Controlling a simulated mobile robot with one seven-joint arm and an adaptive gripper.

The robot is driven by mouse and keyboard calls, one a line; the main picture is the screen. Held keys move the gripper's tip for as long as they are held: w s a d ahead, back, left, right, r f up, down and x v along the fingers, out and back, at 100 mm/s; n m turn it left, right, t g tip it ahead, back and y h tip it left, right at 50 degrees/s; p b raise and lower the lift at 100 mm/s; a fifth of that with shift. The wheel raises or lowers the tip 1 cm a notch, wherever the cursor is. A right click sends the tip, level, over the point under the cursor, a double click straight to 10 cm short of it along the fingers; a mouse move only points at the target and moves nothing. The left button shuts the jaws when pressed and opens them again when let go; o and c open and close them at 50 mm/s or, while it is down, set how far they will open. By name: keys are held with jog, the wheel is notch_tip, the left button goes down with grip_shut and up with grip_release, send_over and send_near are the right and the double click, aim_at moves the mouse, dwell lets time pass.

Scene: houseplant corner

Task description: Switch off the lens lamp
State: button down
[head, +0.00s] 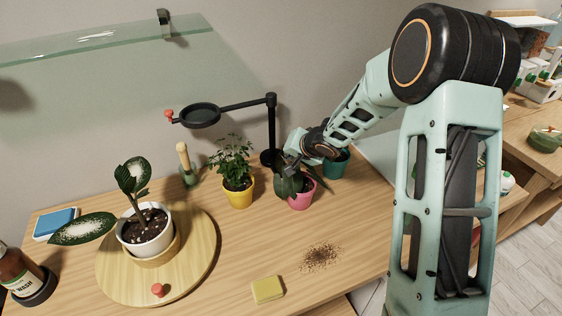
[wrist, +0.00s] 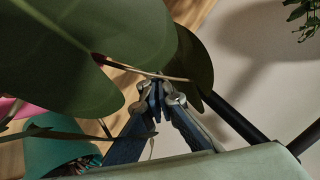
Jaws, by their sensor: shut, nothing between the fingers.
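The lens lamp (head: 201,115) stands at the back of the wooden table. It has a round dark lens on a black arm, a black upright post (head: 271,125) and a red knob (head: 169,115) at the lens's far left end. I cannot tell whether it is lit. My gripper (head: 291,168) is shut and empty, low beside the post, just right of it, at the leaves of the plant in the pink pot (head: 302,197). In the wrist view my gripper (wrist: 157,88) is among large dark leaves (wrist: 95,45). A black bar (wrist: 238,122), probably the post, runs at right.
A yellow pot (head: 238,196) and a teal pot (head: 336,165) flank the pink one. A white-potted plant (head: 146,236) stands on a round wooden board (head: 205,250) at left. Spilled soil (head: 320,257) and a yellow sponge (head: 267,290) lie in front. A glass shelf (head: 90,45) hangs above.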

jog(key=shift+r+p, duration=2.05)
jog(key=shift+r, duration=0.05)
